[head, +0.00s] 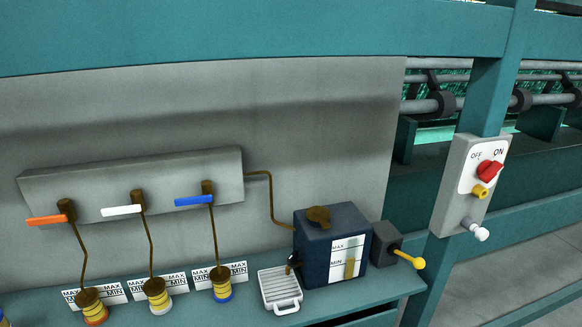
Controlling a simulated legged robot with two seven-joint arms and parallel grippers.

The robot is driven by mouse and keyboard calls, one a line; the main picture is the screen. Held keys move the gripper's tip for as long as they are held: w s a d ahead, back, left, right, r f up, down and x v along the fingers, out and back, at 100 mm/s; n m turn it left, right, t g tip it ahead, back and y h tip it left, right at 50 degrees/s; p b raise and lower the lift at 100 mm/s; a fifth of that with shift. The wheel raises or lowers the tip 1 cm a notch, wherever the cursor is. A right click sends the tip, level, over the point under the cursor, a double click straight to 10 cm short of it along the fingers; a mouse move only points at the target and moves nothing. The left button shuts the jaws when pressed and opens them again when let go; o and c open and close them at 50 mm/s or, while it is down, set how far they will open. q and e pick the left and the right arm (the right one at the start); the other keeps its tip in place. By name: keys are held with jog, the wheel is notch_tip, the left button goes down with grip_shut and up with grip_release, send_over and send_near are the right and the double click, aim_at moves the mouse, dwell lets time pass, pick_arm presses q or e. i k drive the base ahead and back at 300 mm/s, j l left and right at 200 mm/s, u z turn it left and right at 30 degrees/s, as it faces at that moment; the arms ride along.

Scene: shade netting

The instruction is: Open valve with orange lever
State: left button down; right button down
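The orange lever (47,220) is at the left end of a grey manifold block (150,180) in the head view. It points left from a brown valve body (67,209), lying close to horizontal. A brown pipe runs down from this valve to a yellow reservoir with an orange base (96,319). A white lever (121,210) and a blue lever (194,200) sit to its right on the same block, also pointing left. Neither of my grippers is in view.
A teal shelf (390,287) holds several reservoirs, MAX/MIN labels, a dark tank (325,230) and a white tray (281,290). A switch box (470,185) with a red knob is on the right post. The space before the levers looks clear.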

aim_at(62, 218)
jog(key=u, duration=1.45)
